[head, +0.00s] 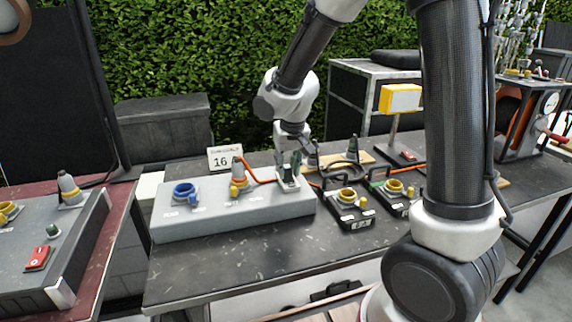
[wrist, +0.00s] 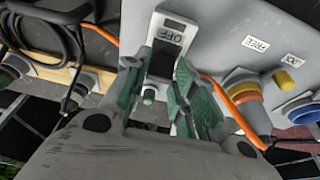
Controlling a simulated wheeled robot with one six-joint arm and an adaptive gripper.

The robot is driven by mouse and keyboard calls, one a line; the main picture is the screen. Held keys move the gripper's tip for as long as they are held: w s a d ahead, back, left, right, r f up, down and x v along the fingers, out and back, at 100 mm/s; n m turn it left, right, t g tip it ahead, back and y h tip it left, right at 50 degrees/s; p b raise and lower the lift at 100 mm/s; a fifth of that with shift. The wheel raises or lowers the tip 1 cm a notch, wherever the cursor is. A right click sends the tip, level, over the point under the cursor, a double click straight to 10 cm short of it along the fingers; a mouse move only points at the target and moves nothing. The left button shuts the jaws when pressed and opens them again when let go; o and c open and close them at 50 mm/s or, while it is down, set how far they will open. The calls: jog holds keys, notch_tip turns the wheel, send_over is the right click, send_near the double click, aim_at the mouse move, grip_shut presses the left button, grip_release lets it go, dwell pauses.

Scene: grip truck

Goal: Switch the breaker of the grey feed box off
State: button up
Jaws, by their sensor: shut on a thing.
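The grey feed box (head: 235,218) lies on the dark table, with a blue socket, a grey-and-orange plug and the breaker on top. The breaker (head: 289,184) sits at the box's right end on a white plate. In the wrist view the breaker plate (wrist: 205,28) carries an OFF label (wrist: 171,37), and a dark lever (wrist: 162,60) shows between my fingers. My gripper (head: 289,164) is over the breaker, with its green-padded fingers (wrist: 158,72) closed around the lever. The fingers hide part of the lever, so I cannot tell its exact position.
An orange cable (head: 262,181) runs from the plug (head: 238,170) close beside my gripper. Black socket boxes (head: 348,210) stand to the right. A card marked 16 (head: 221,159) stands behind the box. The table front (head: 220,265) is clear. Another box with a red switch (head: 38,258) is at left.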

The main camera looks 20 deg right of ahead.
jog(key=shift+s+t, duration=0.25)
jog(key=shift+t, duration=0.25)
jog(key=o, duration=1)
jog(key=v, duration=1.2)
jog(key=shift+s+d, duration=0.1)
